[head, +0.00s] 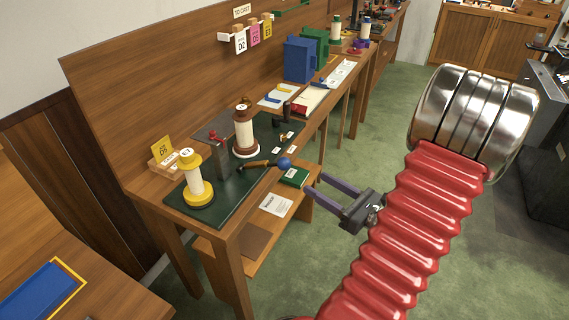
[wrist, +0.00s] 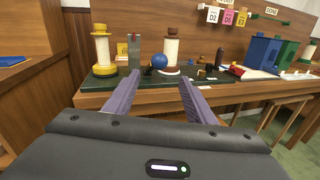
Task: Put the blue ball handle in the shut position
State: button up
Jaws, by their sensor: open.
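The blue ball handle (head: 284,162) is a blue ball on the end of a dark lever with a brass-coloured part. In the head view the lever lies nearly level, pointing right toward the bench's front edge. The ball also shows in the wrist view (wrist: 159,61), ahead of and between my fingers. My gripper (head: 315,188) is open and empty, in front of the bench and apart from the ball. In the wrist view its two purple fingers (wrist: 158,88) are spread wide. The lever is mostly hidden behind the ball there.
A yellow-and-white spool (head: 198,190) and a brown-and-white spool (head: 245,135) stand on the dark green board (head: 228,190) near the lever. A grey post (head: 222,160) with a red top stands between them. Open floor lies right.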

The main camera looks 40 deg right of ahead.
aim_at(285, 163)
jog(key=shift+w, duration=0.1)
jog(key=shift+w+a, duration=0.2)
jog(key=shift+w, duration=2.05)
jog(key=shift+w+a, duration=0.2)
jog(key=shift+w, duration=2.1)
jog(key=shift+w+a, duration=0.2)
jog(key=shift+w, duration=2.05)
grip_shut()
jog(key=shift+d, duration=0.25)
jog(key=shift+a, duration=0.15)
jog(key=shift+r, duration=0.1)
